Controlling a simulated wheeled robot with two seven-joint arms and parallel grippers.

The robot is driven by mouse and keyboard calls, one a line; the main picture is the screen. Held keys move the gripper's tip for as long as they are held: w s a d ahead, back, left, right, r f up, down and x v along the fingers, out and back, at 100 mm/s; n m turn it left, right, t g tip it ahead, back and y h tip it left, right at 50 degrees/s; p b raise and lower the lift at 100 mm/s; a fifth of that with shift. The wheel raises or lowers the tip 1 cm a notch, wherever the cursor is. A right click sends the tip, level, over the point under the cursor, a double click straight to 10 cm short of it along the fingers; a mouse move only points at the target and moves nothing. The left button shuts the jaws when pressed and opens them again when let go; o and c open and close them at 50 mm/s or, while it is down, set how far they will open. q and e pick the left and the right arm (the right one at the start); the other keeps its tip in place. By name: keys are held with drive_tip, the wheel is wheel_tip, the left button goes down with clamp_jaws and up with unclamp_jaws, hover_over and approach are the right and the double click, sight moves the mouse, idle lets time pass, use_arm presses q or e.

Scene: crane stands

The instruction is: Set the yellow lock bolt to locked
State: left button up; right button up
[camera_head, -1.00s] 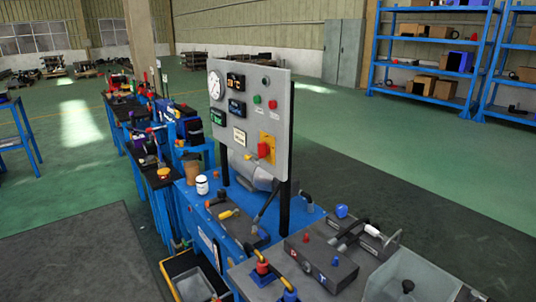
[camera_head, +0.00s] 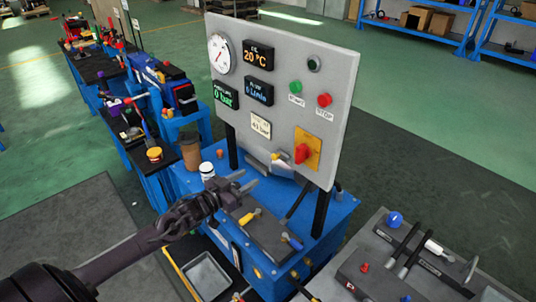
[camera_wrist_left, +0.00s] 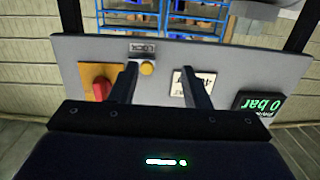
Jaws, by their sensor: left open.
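The yellow lock bolt (camera_head: 284,156) shows small on the lower part of the grey panel, left of the red knob. In the left wrist view its round yellow end (camera_wrist_left: 147,67) sits by a small labelled metal plate (camera_wrist_left: 142,48). My left gripper (camera_head: 243,180) is open and empty, in front of and below the panel, left of the bolt. In the left wrist view the bolt lies between the two fingertips (camera_wrist_left: 159,72), nearer the left finger; I see no contact. Whether the bolt is slid in or out is too small to tell. My right gripper is not in view.
The grey panel (camera_head: 283,90) carries a gauge, displays, buttons and a red knob (camera_head: 303,153) on a yellow plate. Below is a blue bench (camera_head: 262,277) with yellow- and blue-handled levers. A white-capped jar (camera_head: 207,171) and brown cup (camera_head: 191,153) stand near my left gripper.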

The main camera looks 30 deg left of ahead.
sight(273, 158)
use_arm(q)
drive_tip(key=shift+m+h, duration=0.3)
drive_tip(key=shift+h, duration=0.2)
drive_tip(key=shift+w+d+r+p, duration=0.2)
drive_tip(key=shift+w+d+r, duration=0.45)
drive_tip(key=shift+w, duration=0.6)
drive_tip(key=shift+w+d+r+p, duration=0.25)
drive_tip(key=shift+w+d+r, duration=0.35)
drive_tip(key=shift+w, duration=0.65)
drive_tip(key=shift+w+d+r+p, duration=0.2)
drive_tip(key=shift+w+d+r, duration=0.3)
drive_tip(key=shift+w+d, duration=0.55)
drive_tip(key=shift+w+a, duration=0.2)
drive_tip(key=shift+a, duration=0.05)
clamp_jaws()
